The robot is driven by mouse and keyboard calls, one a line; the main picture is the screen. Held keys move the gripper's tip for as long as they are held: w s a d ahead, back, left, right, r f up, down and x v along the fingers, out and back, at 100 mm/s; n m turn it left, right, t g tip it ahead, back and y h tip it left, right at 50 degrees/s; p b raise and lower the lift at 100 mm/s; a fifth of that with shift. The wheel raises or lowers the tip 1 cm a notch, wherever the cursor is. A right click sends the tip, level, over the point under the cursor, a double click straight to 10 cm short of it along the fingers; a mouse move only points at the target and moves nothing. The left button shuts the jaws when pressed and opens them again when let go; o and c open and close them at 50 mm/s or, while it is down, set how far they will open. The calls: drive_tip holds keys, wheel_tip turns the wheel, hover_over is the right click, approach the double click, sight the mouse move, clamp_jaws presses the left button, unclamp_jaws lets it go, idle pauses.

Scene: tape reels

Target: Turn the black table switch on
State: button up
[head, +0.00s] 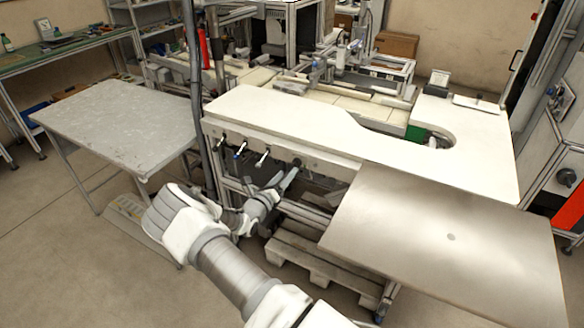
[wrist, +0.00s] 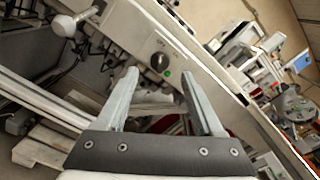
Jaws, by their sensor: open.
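In the head view, the switch (head: 297,162) is a small dark shape on the front face of the white table. My gripper (wrist: 159,75) is open and empty, its two grey fingers pointing at the panel with the switch between their tips in the wrist view. In the head view, my gripper (head: 283,181) is just below and in front of the switch. I cannot tell whether a finger touches it.
Several lever handles (head: 240,149) stick out of the table front, left of the switch. A grey metal sheet table (head: 450,240) stands at the right. A wooden pallet (head: 320,262) lies beneath.

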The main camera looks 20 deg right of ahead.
sight(294, 165)
drive_tip(key=x, duration=0.5)
drive_tip(key=shift+a, duration=0.1)
clamp_jaws()
